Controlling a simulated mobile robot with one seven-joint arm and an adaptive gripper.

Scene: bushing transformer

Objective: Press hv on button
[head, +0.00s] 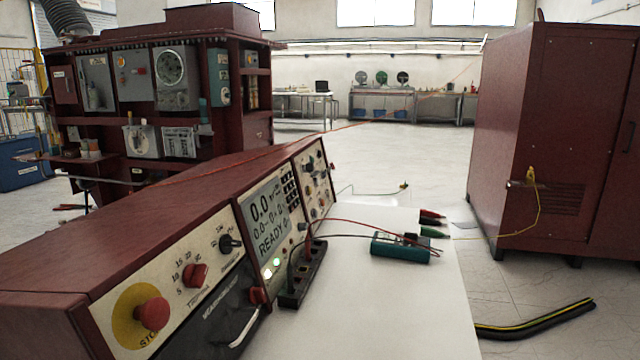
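The red test console (160,205) runs along the left, with its sloped control panel facing right. Its lit display (268,218) shows "0.0" and "READY". Below the display are a small greenish lit button (276,262) and a whitish one (267,273). I cannot read which is marked HV on. A large red stop button (151,313) on a yellow disc is at the near end. A red knob (194,275) and a black knob (229,243) sit between it and the display. My gripper is not in view.
A white table (385,310) carries the console, a black terminal block (303,280) with cables, and a teal meter (400,247). Red and green clips (432,217) lie near the table's right edge. A red cabinet (550,130) stands right.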

